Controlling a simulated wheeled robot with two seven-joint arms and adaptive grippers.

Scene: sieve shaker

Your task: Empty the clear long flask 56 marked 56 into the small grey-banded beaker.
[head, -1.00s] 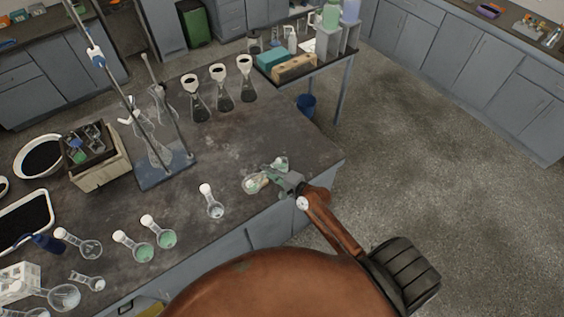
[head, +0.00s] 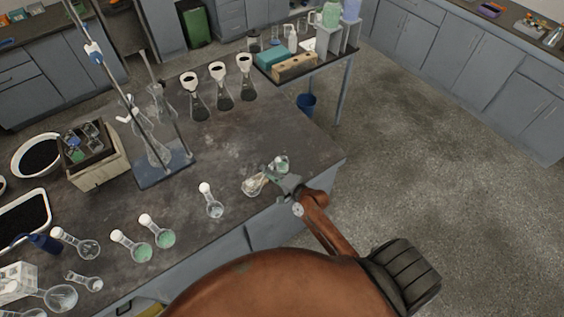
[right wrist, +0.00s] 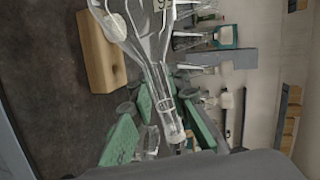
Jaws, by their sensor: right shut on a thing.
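My right gripper (head: 275,173) is near the right edge of the bench, with green finger pads. It is shut on the clear long flask (head: 254,185), whose body lies to the left of the fingers in the head view. In the right wrist view the flask (right wrist: 147,45) is clear, with its narrow neck running down between the green pads and a partly readable mark on its body. A small glass vessel (head: 282,161) with a greenish tint is just beyond the fingers; I cannot tell whether it is the grey-banded beaker. My left gripper is not in view.
A round flask (head: 211,201) with a white stopper stands left of my gripper. Two flasks with green liquid (head: 163,236) are farther left. Several dark-filled conical flasks (head: 221,100) stand at the back. The bench (head: 235,145) between is clear.

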